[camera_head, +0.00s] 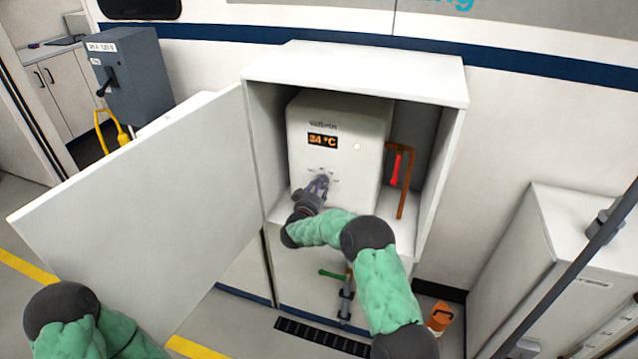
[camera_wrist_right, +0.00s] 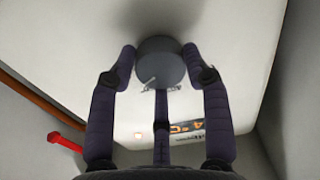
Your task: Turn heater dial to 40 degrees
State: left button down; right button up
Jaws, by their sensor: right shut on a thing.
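The heater (camera_head: 352,165) is a white box inside an open cabinet in the head view. Its orange display (camera_head: 323,141) reads 34 °C. My right gripper (camera_head: 320,181) is at the heater's front, below the display. In the right wrist view the round grey dial (camera_wrist_right: 161,64) sits between the fingertips of this gripper, and the fingers are shut on it. Dark fingers flank it on both sides, with another finger below it in the picture. The gripper mostly hides the dial in the head view. My left arm shows at the lower left, but its gripper is out of view.
The cabinet (camera_head: 452,125) has side walls close around the heater, and its door (camera_head: 140,215) stands wide open to the left. A copper pipe (camera_head: 404,190) with a red handle (camera_head: 396,168) runs right of the heater. A green-handled valve (camera_head: 333,274) is below.

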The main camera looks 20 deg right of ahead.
jog(key=shift+s+d+f+n+p, duration=0.1)
jog(key=shift+f+n+p, duration=0.1)
jog(key=shift+n+p, duration=2.55)
jog(key=shift+s+f+n+p, duration=0.15)
jog(key=shift+n+p, duration=1.35)
jog(key=shift+n, duration=2.35)
jog(key=o, duration=1.1)
jog(key=shift+d, duration=0.1)
jog(key=shift+o, duration=0.2)
jog(key=shift+w+r, duration=0.1)
jog(key=shift+r, duration=0.05)
